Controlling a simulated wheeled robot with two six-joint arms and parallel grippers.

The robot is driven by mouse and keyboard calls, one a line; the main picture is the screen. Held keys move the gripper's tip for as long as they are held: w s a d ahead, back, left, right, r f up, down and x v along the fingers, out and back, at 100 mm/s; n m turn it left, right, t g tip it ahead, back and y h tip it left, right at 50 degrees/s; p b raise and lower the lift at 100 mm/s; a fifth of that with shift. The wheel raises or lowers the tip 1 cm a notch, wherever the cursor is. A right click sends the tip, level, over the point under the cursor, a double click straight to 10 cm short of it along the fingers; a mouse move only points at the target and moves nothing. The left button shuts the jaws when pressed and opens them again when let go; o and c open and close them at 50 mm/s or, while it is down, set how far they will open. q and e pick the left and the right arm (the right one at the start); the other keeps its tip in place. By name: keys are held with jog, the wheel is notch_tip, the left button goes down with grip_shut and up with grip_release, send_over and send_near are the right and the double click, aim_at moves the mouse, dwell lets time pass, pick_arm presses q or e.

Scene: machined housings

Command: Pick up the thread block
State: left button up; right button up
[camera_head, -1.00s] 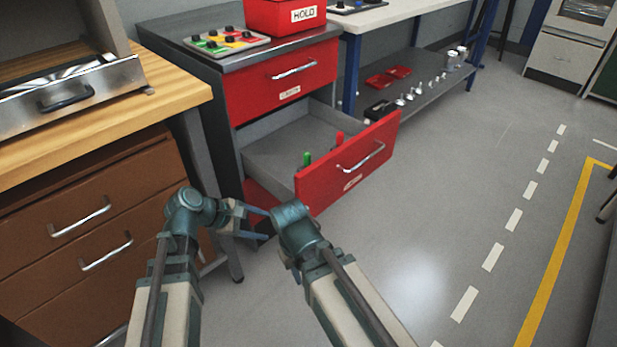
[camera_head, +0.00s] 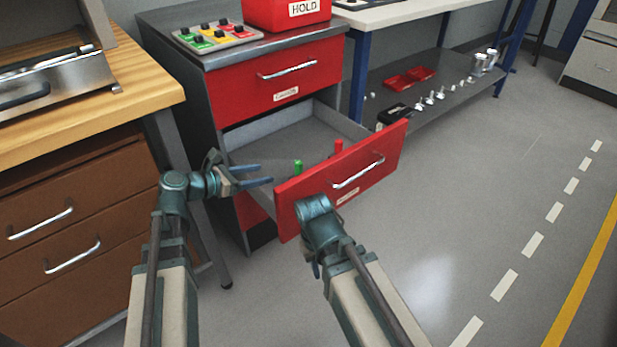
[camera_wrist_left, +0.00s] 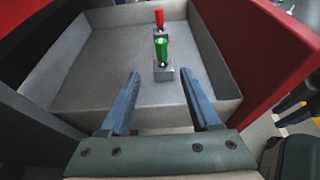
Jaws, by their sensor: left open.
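The open red drawer (camera_head: 290,205) holds two small grey blocks with upright coloured handles. One has a green handle (camera_head: 298,166); the other has a red handle (camera_head: 338,146). In the left wrist view, the green-handled block (camera_wrist_left: 163,73) is nearer and the red-handled block (camera_wrist_left: 160,32) stands behind it. I cannot tell which one is the thread block. My left gripper (camera_head: 265,174) is open and empty at the drawer's left side. In the left wrist view its fingers (camera_wrist_left: 160,90) point toward the green-handled block, apart from it. My right gripper is mostly hidden by its own wrist.
The drawer's grey walls surround the blocks. A red HOLD bin (camera_head: 290,14) and a tray of coloured pieces (camera_head: 215,36) sit on the cabinet top. A wooden bench (camera_head: 130,85) is at left. The rest of the drawer floor is clear.

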pick_arm(q)
jog(key=b, duration=0.3)
send_near(298, 165)
jog(key=w+d+f, duration=0.2)
jog(key=w+f, duration=0.1)
jog(key=shift+w+d, duration=0.1)
jog(key=shift+d, duration=0.05)
jog(key=shift+w+d+f, duration=0.2)
jog(key=shift+w+d, duration=0.15)
jog(key=shift+d, duration=0.2)
jog(key=shift+d, duration=0.1)
jog(key=x, duration=0.3)
jog(key=b+x, duration=0.1)
jog(key=x, duration=0.1)
jog(key=shift+d+r, duration=0.15)
jog(key=shift+r, duration=0.1)
grip_shut()
jog(key=shift+r, duration=0.1)
dwell(0.5)
